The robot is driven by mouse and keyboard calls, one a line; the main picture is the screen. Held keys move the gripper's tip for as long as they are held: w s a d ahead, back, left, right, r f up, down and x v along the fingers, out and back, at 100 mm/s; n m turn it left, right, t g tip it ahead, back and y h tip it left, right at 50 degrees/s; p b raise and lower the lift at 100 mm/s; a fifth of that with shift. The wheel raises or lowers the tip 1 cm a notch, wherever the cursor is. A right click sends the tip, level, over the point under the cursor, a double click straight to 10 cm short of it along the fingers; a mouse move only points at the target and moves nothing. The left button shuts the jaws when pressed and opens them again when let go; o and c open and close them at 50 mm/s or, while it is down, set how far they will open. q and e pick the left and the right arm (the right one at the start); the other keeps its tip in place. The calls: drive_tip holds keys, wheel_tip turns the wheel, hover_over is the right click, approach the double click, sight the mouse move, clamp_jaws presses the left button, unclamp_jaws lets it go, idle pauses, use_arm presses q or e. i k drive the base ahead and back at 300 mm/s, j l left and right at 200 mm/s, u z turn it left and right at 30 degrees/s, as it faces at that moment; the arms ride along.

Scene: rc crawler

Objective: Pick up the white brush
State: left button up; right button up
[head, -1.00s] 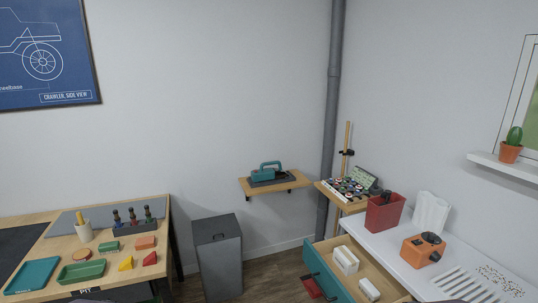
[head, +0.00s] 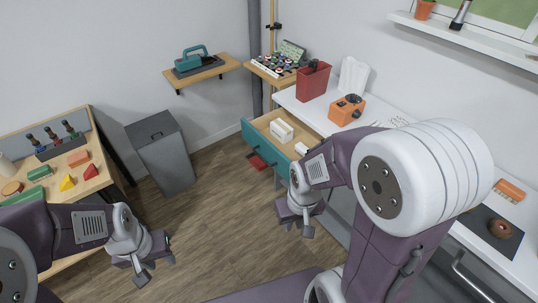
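I cannot make out a white brush for certain in the head view. White blocky items (head: 281,131) lie in the open teal-fronted drawer (head: 262,145), with a smaller white piece (head: 301,148) beside them. A dark and silver upright object (head: 461,14) stands on the windowsill; I cannot tell what it is. My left gripper (head: 146,264) hangs over the floor at lower left, right of the wooden bench, and looks open and empty. My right gripper (head: 299,218) hangs over the floor in front of the drawer, looks open and empty, and touches nothing visible.
A grey bin (head: 162,150) stands between the wooden bench (head: 95,192) and the drawer. The white counter (head: 310,110) carries a red container (head: 314,84) and an orange device (head: 347,110). My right arm hides part of the counter. The floor in the middle is clear.

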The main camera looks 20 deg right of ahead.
sight(300, 149)
drive_tip(key=z, duration=3.25)
drive_tip(key=u, duration=1.75)
drive_tip(key=i+j+z, duration=0.35)
drive_tip(key=i, duration=0.2)
drive_tip(key=i+j+z, duration=0.35)
drive_tip(key=j, duration=0.25)
drive_tip(key=i, duration=0.1)
